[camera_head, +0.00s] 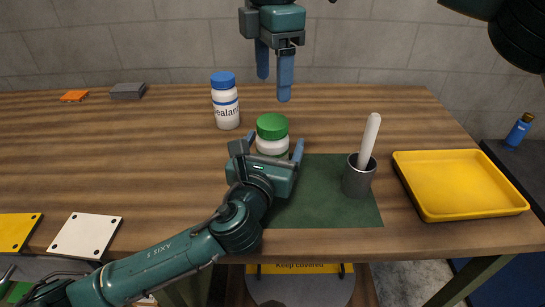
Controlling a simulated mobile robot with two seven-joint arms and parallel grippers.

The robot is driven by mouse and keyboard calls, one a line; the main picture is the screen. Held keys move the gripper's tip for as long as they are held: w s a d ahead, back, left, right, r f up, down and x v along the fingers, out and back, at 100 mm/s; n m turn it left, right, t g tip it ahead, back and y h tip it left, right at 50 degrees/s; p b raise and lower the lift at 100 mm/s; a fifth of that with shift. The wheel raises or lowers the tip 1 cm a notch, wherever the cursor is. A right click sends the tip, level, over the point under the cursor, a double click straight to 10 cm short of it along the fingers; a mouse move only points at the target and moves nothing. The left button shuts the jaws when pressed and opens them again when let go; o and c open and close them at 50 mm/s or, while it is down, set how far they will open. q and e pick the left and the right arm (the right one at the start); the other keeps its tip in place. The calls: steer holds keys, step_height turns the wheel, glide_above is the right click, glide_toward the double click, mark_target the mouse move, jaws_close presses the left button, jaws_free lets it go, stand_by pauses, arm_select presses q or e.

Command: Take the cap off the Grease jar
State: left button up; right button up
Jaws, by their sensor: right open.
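A white jar (272,147) with a green cap (272,126) stands upright at the back left of the green mat. Its label is hidden, so I cannot read whether it says Grease. The cap sits on the jar. My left gripper (271,147) reaches in low from the front left, its fingers apart on either side of the jar's body; it looks open, and it hides the jar's lower front. My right gripper (274,90) hangs above and behind the jar, fingers pointing down, open and empty, clear of the cap.
A white sealant bottle (226,108) with a blue cap stands behind left of the jar. A grey cup (357,181) with a white stick stands on the green mat (320,211). A yellow tray (460,184) lies at right. The table's left middle is clear.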

mark_target(272, 121)
arm_select(q)
steer(key=shift+c, duration=0.3)
jaws_close()
arm_select(e)
steer(key=shift+f, duration=4)
steer(key=shift+c, duration=0.3)
